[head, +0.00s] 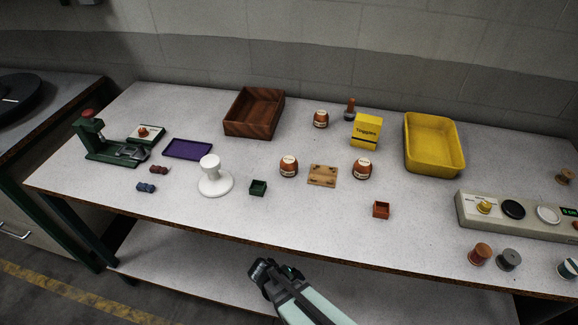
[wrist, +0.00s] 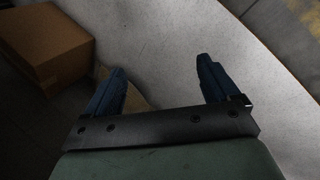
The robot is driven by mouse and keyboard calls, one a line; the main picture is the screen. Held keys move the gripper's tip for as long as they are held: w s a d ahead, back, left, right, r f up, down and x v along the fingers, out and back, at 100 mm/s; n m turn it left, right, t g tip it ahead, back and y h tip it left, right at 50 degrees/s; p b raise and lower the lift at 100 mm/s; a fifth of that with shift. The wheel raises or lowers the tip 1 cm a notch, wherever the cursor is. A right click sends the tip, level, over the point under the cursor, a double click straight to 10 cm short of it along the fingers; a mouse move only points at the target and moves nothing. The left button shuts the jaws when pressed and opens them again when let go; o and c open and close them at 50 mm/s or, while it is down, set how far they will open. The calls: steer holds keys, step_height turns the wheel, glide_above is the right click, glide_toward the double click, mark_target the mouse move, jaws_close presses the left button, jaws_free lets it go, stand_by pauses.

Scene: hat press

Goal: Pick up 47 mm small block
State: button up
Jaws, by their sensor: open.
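No label marks any item as the 47 mm small block, and I cannot tell which it is. Small block-like items on the table are a dark green open-topped box (head: 258,188) at the middle front and a red-brown one (head: 381,210) to its right. My gripper (head: 265,272) is in front of the table's front edge, apart from these items. In the wrist view my gripper (wrist: 158,78) has its two blue fingers wide apart with nothing between them. No small block shows in the wrist view.
The grey table (head: 310,225) holds a white stand (head: 214,184), a green press (head: 105,150), a purple tray (head: 188,149), a brown crate (head: 238,127), a yellow bin (head: 410,145), several jars and a control panel (head: 475,218). A cardboard box (wrist: 45,45) shows in the wrist view.

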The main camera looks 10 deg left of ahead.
steer(key=s+a+r+n+t+y, duration=0.15)
steer(key=s+a+r, duration=0.25)
steer(key=a+r, duration=0.55)
steer(key=s+a+r+n+t+y, duration=0.1)
steer(key=s+a+r+y, duration=0.3)
steer(key=a, duration=1.1)
steer(key=s+a+r+n+t+y, duration=0.1)
steer(key=s+a+r+n+t, duration=0.15)
steer(key=a+r, duration=0.8)
steer(key=s+a+r+g+y, duration=0.1)
steer(key=s+a+r+y, duration=0.1)
steer(key=s+a+r, duration=0.35)
steer(key=s+a+r+g+y, duration=0.1)
steer(key=s+a+r+y, duration=0.1)
steer(key=a+r, duration=0.65)
steer(key=s+a+r+n+g+y, duration=0.1)
steer(key=s+r, duration=0.1)
steer(key=r, duration=1)
steer(key=s+a+r+y, duration=0.1)
steer(key=r, duration=1.1)
steer(key=w+d+r+h, duration=0.1)
steer(key=w+d, duration=0.4)
steer(key=w, duration=0.3)
steer(key=w+d+r+h, duration=0.1)
steer(key=w+d+h, duration=0.1)
steer(key=w+d, duration=0.5)
steer(key=m+g+h, duration=0.3)
steer(key=g+h, duration=0.2)
glide_toward(288, 159)
steer(key=shift+f, duration=5.85)
